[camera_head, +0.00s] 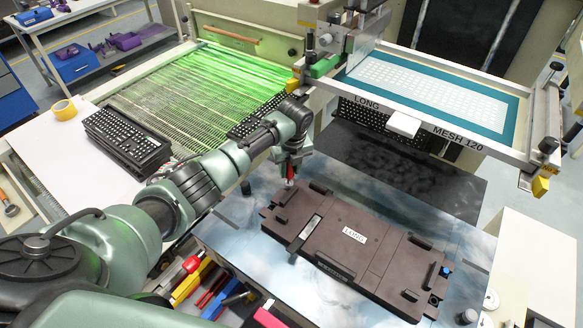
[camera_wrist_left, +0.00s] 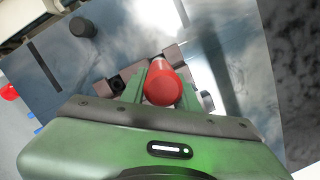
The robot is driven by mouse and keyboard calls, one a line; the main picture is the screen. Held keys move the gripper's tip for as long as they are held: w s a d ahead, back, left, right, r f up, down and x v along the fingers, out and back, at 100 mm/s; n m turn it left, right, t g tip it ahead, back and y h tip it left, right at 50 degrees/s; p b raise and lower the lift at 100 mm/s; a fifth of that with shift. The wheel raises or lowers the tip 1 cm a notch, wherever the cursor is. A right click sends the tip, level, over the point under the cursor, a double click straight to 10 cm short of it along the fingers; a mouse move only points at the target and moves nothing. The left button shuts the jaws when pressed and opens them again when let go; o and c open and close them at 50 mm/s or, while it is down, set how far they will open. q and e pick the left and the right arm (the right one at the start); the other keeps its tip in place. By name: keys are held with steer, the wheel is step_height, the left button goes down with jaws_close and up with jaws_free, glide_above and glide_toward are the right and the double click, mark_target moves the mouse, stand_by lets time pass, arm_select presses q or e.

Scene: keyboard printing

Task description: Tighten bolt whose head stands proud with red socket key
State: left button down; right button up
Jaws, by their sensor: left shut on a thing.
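My left gripper (camera_head: 290,160) is shut on the red socket key (camera_wrist_left: 163,84), which points down from between the fingers. In the head view, the key's red part (camera_head: 290,171) shows just below the fingers, over the upper left end of the dark brown fixture (camera_head: 385,262) labelled LONG. In the left wrist view, the red handle end faces the camera and hides the key's lower end. I cannot tell whether the key touches a bolt, nor which bolt head stands proud. My right gripper is not in view.
The fixture lies on a grey metal table (camera_head: 232,235). A drawer of coloured tools (camera_head: 205,288) is at the front. A stack of black keyboards (camera_head: 125,138) stands at left. The screen frame (camera_head: 440,134) overhangs behind the table. A blue-topped part (camera_head: 445,271) sits at the fixture's right end.

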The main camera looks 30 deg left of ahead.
arm_select(q)
steer(key=m, duration=0.5)
steer(key=shift+s+a+f+h, duration=0.15)
steer(key=shift+s+f+h, duration=0.05)
steer(key=shift+s+h, duration=0.1)
steer(key=shift+w+r+p, duration=0.25)
steer(key=shift+r+p, duration=0.55)
step_height(320, 180, up, 4)
steer(key=shift+s+f+p, duration=0.1)
steer(key=shift+f+p, duration=0.05)
steer(key=shift+p, duration=1)
steer(key=shift+r, duration=0.95)
